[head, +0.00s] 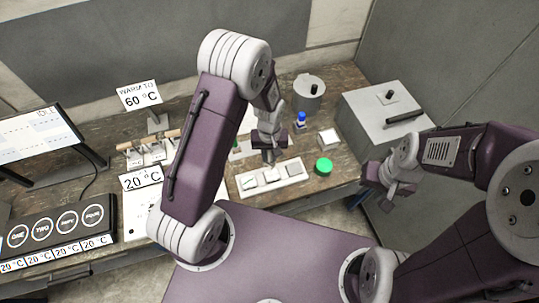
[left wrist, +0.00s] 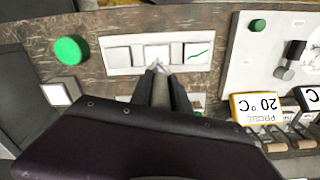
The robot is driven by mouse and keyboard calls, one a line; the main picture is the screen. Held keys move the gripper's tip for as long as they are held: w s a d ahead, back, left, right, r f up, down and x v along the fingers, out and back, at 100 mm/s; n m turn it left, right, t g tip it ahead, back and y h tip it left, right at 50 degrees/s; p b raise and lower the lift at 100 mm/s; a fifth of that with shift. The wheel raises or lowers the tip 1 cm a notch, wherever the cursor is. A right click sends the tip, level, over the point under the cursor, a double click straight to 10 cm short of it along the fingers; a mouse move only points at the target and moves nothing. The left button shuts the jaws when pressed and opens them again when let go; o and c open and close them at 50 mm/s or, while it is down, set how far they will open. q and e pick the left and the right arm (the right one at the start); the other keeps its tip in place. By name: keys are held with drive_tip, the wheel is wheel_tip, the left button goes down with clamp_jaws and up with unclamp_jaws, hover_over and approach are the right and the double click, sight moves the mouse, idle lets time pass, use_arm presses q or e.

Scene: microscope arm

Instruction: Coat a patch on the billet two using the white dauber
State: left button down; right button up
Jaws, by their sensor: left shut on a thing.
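A white tray (head: 296,184) holds three pale square billets in a row. It also shows in the left wrist view (left wrist: 110,71). The middle billet (left wrist: 157,52) looks plain. The billet at the right of the wrist view (left wrist: 198,51) bears a green line. No numbers are readable on the billets. My left gripper (head: 268,157) is over the tray; in the left wrist view (left wrist: 160,72) it is shut on a pale, slim thing, apparently the white dauber. Its tip is at the near edge of the middle billet; contact is unclear. My right gripper (head: 384,184) is off the bench's right side, its jaws unclear.
A green round thing (head: 323,166) and a white square pad (head: 329,138) lie right of the tray. Behind stand a blue-topped bottle (head: 300,120), a metal canister (head: 308,92) and a grey box (head: 362,118). Signs and wooden-handled tools (head: 143,146) are at left.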

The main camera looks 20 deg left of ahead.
sight(269, 151)
use_arm(q)
wheel_tip(269, 151, up, 3)
drive_tip(key=p, duration=0.2)
drive_tip(key=shift+p, duration=0.4)
drive_tip(key=shift+f, duration=0.1)
